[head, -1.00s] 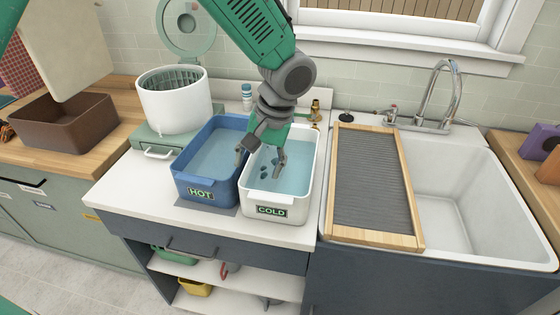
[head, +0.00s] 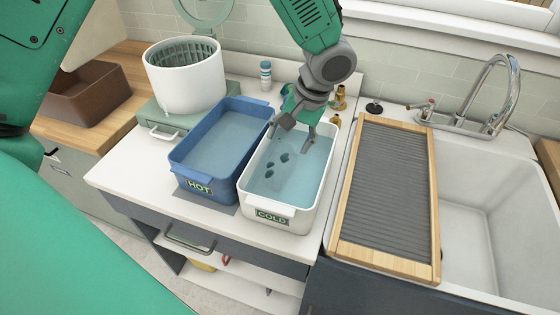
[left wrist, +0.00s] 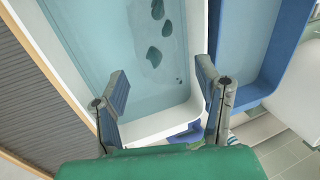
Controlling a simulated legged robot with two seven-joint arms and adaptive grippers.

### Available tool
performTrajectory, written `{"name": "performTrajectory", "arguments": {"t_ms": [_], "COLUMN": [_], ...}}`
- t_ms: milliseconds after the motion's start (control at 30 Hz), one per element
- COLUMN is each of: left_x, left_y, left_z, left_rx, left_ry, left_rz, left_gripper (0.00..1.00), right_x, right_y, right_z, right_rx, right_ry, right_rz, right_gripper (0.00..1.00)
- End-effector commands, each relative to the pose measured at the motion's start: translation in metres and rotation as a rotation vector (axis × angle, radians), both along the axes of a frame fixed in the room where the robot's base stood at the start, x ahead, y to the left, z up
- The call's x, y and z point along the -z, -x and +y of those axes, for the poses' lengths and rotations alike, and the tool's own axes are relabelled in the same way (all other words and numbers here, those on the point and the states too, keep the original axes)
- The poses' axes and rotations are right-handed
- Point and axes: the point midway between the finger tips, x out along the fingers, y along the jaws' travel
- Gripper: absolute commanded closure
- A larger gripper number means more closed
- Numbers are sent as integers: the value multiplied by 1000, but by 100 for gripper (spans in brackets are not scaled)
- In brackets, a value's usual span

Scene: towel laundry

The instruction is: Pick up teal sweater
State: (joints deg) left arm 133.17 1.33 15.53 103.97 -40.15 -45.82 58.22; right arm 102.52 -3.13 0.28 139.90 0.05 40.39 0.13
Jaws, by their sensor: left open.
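The white COLD tub (head: 262,203) holds blue water. Several small dark teal patches (head: 284,158) show in the water; they also show in the left wrist view (left wrist: 154,56). They may be parts of the teal sweater, but no whole garment shape is visible. My left gripper (head: 286,143) is open and empty over the back part of the COLD tub, behind the patches. In the left wrist view its two fingers (left wrist: 161,66) are spread wide with nothing between them. My right gripper is not in view.
The blue HOT tub (head: 178,167) stands close on the left of the COLD tub. A white spinner drum (head: 185,80) is behind it. A wood-framed washboard (head: 345,225) and the sink (head: 490,240) lie to the right. Small bottles and brass fittings stand behind the tubs.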

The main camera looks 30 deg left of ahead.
Motion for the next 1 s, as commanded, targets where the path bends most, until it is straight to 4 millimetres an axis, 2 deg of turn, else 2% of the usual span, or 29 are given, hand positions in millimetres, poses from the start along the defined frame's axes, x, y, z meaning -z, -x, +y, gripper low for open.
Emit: {"name": "performTrajectory", "arguments": {"t_ms": [100, 367, 600, 900, 967, 1000], "left_x": [17, 36, 69, 74, 74, 74], "left_y": [-1, 0, -3, -3, -3, -3], "left_z": [4, 11, 21, 22, 22, 22], "left_rx": [-1, -2, -1, 0, 0, 0], "left_ry": [0, 1, 1, 0, 0, -1], "left_rz": [3, 2, 2, -2, -2, -2], "left_gripper": [42, 42, 42, 42, 60, 74], "right_x": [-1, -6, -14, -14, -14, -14], "right_y": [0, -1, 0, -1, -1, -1], "right_z": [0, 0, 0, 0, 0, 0], "right_rx": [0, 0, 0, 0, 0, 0], "right_ry": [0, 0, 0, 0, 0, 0], "right_rz": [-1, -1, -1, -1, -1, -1], "right_gripper": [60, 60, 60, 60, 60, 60]}}
